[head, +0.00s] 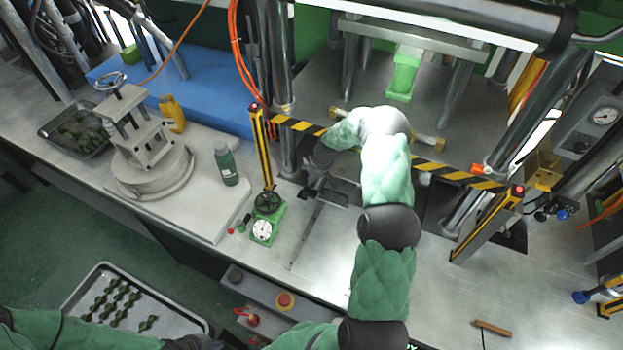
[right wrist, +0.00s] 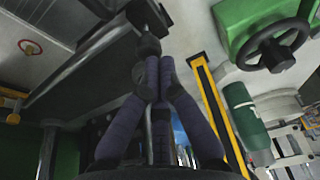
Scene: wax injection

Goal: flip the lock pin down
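My right gripper (head: 309,188) reaches over the machine's front bed in the head view, beside the striped bar. In the right wrist view its dark purple fingers (right wrist: 152,68) come together at a small dark knob, which I take to be the lock pin (right wrist: 148,45). The fingertips look closed around its lower end. In the head view the gripper and arm hide the pin, and I cannot tell its exact tilt. My left gripper (head: 196,342) is at the bottom edge, partly cut off, far from the pin; its fingers cannot be made out.
A yellow-black bar (head: 450,173) crosses the machine front. A green gauge base with handwheel (head: 265,212) and a dark green bottle (head: 226,165) stand left of my right gripper. A tray of small green pieces (head: 165,322) is at lower left. A wooden-handled tool (head: 492,328) lies lower right.

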